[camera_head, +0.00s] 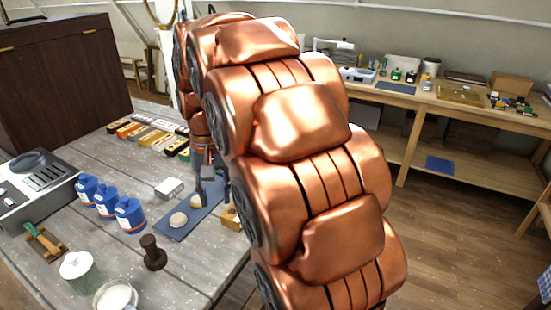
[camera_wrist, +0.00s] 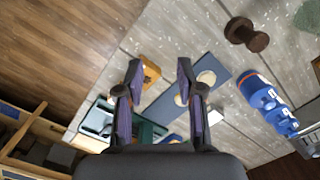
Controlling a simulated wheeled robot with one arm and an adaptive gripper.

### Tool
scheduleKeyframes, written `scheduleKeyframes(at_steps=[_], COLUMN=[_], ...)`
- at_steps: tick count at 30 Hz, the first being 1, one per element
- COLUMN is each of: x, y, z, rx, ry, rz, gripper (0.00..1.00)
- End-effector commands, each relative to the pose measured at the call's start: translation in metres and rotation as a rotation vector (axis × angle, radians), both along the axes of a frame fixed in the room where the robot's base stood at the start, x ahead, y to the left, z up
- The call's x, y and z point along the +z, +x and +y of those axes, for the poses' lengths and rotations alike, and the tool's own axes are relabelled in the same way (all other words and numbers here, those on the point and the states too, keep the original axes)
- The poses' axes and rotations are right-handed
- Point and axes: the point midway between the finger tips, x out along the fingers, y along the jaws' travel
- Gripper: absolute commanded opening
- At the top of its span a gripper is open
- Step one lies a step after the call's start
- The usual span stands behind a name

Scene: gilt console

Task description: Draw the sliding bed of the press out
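My gripper (camera_wrist: 159,66) is open, with its two dark fingers apart and nothing between the tips. In the head view my gripper (camera_head: 212,190) hangs low over the table, partly behind my arm. I cannot clearly pick out the press or its sliding bed. In the wrist view a dark green object (camera_wrist: 149,131) at the table edge, partly hidden by my fingers, may be part of it. A yellow-orange wooden block (camera_wrist: 151,73) lies beside the left fingertip; whether it belongs to the press I cannot tell. It also shows in the head view (camera_head: 231,218).
A blue mat (camera_head: 180,230) with pale round discs lies next to my gripper. A small white box (camera_head: 169,188), blue bottles (camera_head: 130,215) and a dark spool (camera_head: 153,252) stand nearby. A back bench (camera_head: 450,98) stands across open floor on the right.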

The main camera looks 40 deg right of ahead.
Motion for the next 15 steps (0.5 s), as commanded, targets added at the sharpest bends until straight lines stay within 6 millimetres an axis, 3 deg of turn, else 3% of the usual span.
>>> scheduleKeyframes(at_steps=[6, 15], x=[0.004, -0.001], y=[0.056, 0.114], z=[-0.053, -0.133], rx=[-0.139, -0.313], ry=[0.001, 0.004], rz=[-0.027, -0.064], gripper=[0.37, 0.37])
